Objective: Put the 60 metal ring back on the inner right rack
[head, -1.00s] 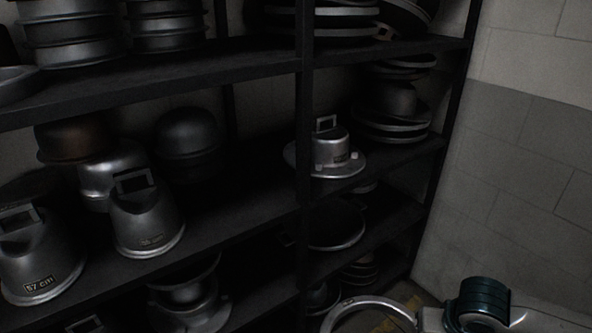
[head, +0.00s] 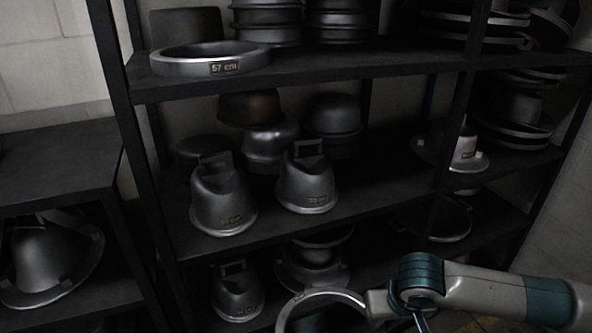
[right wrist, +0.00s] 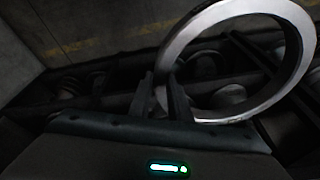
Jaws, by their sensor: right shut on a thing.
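My right gripper (head: 374,304) is shut on a plain metal ring (head: 318,295) at the bottom of the head view. The ring's lower part is cut off by the frame edge. In the right wrist view the fingers (right wrist: 160,88) pinch the ring's band, and the ring (right wrist: 182,42) stands out up and right. No label on it can be read. A dark rack (head: 300,218) with several shelves stands behind it. Another metal ring (head: 172,66), labelled "57 cm", lies at the left of its upper shelf. My left gripper is not in view.
Handled metal moulds (head: 222,200) and rounded forms (head: 335,125) fill the middle shelf. Stacked rings (head: 267,20) and plates stand on the upper shelf. A rack post (head: 455,130) divides off the right bay. A lower shelf unit (head: 60,165) stands at left.

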